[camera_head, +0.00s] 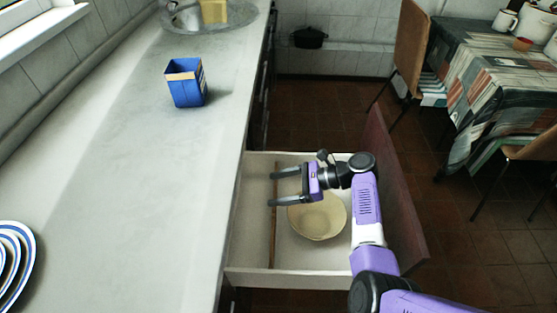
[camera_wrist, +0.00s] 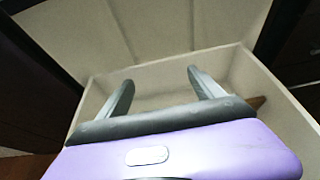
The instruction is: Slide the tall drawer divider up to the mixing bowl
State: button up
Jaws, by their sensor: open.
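The drawer divider (camera_head: 273,240) is a thin brown upright board running across the open drawer (camera_head: 246,262), left of the mixing bowl. The mixing bowl (camera_head: 320,222) is cream and round and sits on the drawer floor, with a gap between it and the divider. My gripper (camera_head: 273,188) is open and empty, its fingers pointing left over the drawer, with the tips around the divider's line in the picture. I cannot tell whether they touch it. My gripper also shows in the wrist view (camera_wrist: 160,80), with the drawer's pale walls around it. My gripper hides part of the divider and bowl rim.
The grey counter (camera_head: 150,150) borders the drawer on the left and holds a blue box (camera_head: 187,88). Striped plates (camera_head: 14,262) stand at its near left. The drawer's brown front panel (camera_head: 395,190) is on the right. A covered table (camera_head: 490,80) stands farther back.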

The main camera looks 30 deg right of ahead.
notch_tip(320, 180, up, 11)
jog(key=p, duration=0.2)
jog(key=shift+f, duration=0.15)
